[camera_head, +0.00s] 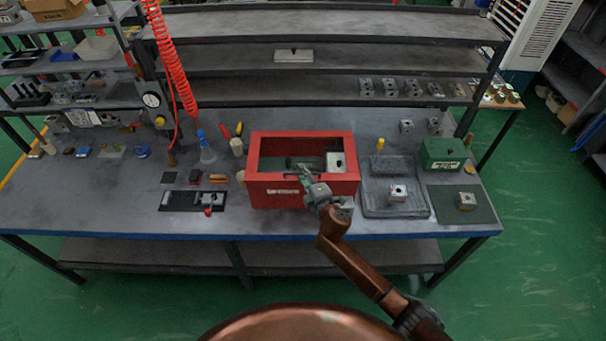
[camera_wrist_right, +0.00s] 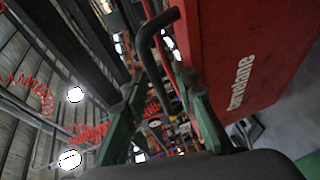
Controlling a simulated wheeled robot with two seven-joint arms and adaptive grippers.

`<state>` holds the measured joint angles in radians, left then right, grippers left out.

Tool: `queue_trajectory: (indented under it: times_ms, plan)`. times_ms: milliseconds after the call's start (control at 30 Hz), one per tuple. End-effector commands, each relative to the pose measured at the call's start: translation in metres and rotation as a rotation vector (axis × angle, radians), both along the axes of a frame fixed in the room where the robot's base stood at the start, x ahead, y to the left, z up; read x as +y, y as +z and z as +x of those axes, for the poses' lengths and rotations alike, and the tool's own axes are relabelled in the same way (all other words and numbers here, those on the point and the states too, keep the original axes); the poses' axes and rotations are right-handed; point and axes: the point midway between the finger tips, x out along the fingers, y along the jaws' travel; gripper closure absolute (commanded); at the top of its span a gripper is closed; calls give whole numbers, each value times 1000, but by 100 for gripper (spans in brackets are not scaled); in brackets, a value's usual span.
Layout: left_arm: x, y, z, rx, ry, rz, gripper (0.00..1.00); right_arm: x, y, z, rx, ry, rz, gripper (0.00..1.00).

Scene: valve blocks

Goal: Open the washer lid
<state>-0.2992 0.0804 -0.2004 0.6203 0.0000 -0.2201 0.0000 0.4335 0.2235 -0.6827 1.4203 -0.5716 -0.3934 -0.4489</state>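The red washer (camera_head: 273,195) is a box near the front middle of the bench. Its top shows a large rectangular opening with a red frame, and a pale block (camera_head: 336,161) is visible inside. I cannot tell whether a clear lid covers the opening. In the right wrist view the red lettered wall (camera_wrist_right: 245,60) fills the upper right, beside a dark bent handle (camera_wrist_right: 147,50). My right gripper (camera_head: 304,172) is over the washer's front edge. Its green fingers (camera_wrist_right: 163,88) are apart, with the handle between or just beyond their tips. My left gripper is out of view.
A grey tray (camera_head: 376,208) with a small block (camera_head: 398,193) stands right of the washer, then a green box (camera_head: 443,153). A dark fixture plate (camera_head: 176,201) and a blue-topped bottle (camera_head: 207,150) are on the left. Shelves (camera_head: 330,60) rise behind. A red coiled hose (camera_head: 172,60) hangs at left.

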Motion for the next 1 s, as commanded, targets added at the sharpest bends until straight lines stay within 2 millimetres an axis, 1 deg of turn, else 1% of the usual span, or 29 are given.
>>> queue_trajectory:
  times_ms: [33,400,1000]
  plan:
    - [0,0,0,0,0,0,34,0,0,0,0,0,0,75]
    - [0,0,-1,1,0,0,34,0,0,0,0,-1,1,100]
    - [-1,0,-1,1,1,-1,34,-1,-1,0,2,-1,0,100]
